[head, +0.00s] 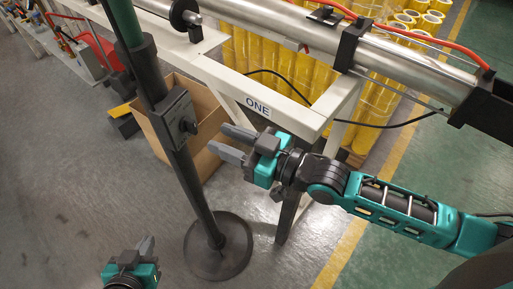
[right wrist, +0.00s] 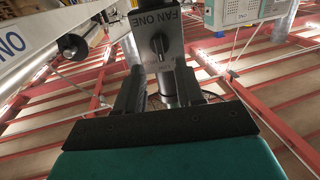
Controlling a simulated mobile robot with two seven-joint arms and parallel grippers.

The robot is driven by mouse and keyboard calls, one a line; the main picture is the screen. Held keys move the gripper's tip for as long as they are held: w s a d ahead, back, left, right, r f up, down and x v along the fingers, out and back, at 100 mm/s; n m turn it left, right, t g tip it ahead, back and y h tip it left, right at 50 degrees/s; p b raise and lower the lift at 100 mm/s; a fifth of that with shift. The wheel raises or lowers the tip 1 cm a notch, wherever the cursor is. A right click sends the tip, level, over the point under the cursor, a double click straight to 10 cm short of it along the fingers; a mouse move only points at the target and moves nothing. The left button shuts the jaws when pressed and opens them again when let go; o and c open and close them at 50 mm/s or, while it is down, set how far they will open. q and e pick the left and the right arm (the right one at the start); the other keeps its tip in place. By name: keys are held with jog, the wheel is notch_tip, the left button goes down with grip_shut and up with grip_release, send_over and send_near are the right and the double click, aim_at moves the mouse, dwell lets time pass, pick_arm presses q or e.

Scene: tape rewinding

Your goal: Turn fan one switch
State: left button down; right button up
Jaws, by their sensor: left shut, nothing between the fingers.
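The fan one switch is a dark box (head: 172,108) with a black knob (head: 188,126), fixed to a dark pole (head: 195,185) on a round base. In the right wrist view the grey plate (right wrist: 172,24) reads "FAN ONE" and its knob (right wrist: 160,46) stands beyond my fingertips. My right gripper (head: 228,142) is open and empty, to the right of the switch, its fingers pointing at the pole. It also shows in the right wrist view (right wrist: 158,85), fingers apart, knob not between them. My left gripper (head: 146,246) is shut and empty, low at the left of the pole.
A white frame marked "ONE" (head: 285,100) with a metal roller (head: 390,65) stands behind my right gripper. A cardboard box (head: 160,145) sits behind the pole. Yellow tape rolls (head: 270,65) are stacked beyond the frame.

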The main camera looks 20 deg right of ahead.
jog(key=v, duration=0.7)
dwell(0.4)
jog(key=s+d+f+m+h, duration=0.1)
jog(key=d+f+m+h, duration=0.1)
jog(key=f, duration=0.4)
jog(key=s+d+f+m+h, duration=0.1)
jog(key=d+f+m+h, duration=0.1)
jog(key=f+h, duration=0.3)
jog(key=s+d+f+m+g+h, duration=0.1)
jog(key=s+d+f+m+h, duration=0.1)
jog(key=f, duration=0.6)
jog(key=shift+d+m+h, duration=0.5)
jog(key=shift+d+h, duration=0.4)
jog(key=shift+h, duration=0.3)
jog(key=shift+f, duration=0.1)
